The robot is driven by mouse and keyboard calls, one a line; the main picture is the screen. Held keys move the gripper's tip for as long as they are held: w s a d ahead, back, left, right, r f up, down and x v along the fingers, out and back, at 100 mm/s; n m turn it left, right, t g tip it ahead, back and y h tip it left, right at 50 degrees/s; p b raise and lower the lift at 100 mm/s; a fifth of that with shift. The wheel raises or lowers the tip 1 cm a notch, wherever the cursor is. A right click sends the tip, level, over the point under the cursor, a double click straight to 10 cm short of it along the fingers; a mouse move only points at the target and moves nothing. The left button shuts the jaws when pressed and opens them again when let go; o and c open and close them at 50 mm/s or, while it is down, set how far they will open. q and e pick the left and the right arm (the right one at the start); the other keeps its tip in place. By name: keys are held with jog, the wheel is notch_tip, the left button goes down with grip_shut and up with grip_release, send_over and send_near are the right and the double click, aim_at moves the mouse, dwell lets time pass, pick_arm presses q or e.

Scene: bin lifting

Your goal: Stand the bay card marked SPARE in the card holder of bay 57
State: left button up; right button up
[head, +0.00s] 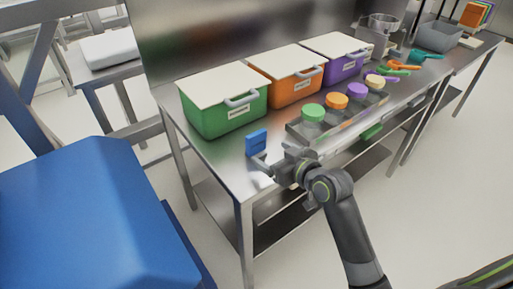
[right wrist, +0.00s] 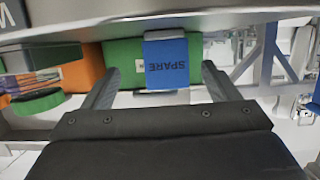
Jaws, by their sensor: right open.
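The blue card marked SPARE (right wrist: 166,66) shows ahead of my right gripper in the right wrist view, its lettering upside down. In the head view the blue card (head: 256,141) stands upright near the front left of the steel table (head: 222,150). My right gripper (head: 270,161) is open, just in front of the card. In the right wrist view the fingers (right wrist: 160,73) spread to either side of the card, with gaps, and do not grip it. My left gripper is not in view. I cannot make out a holder numbered 57.
Green (head: 222,118), orange (head: 292,91) and purple (head: 340,64) lidded bins line the table's back. A tray (head: 296,129) with coloured-lid jars (head: 313,113) sits right of the card. A large blue object (head: 90,210) fills the lower left.

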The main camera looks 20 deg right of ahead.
aim_at(258, 147)
jog(key=shift+a+p+x, duration=0.2)
jog(key=shift+x, duration=1.7)
jog(key=shift+a+p+x, duration=0.15)
jog(key=shift+x, duration=1.75)
jog(key=shift+s, duration=0.15)
jog(key=shift+r, duration=0.1)
jog(key=c, duration=1.2)
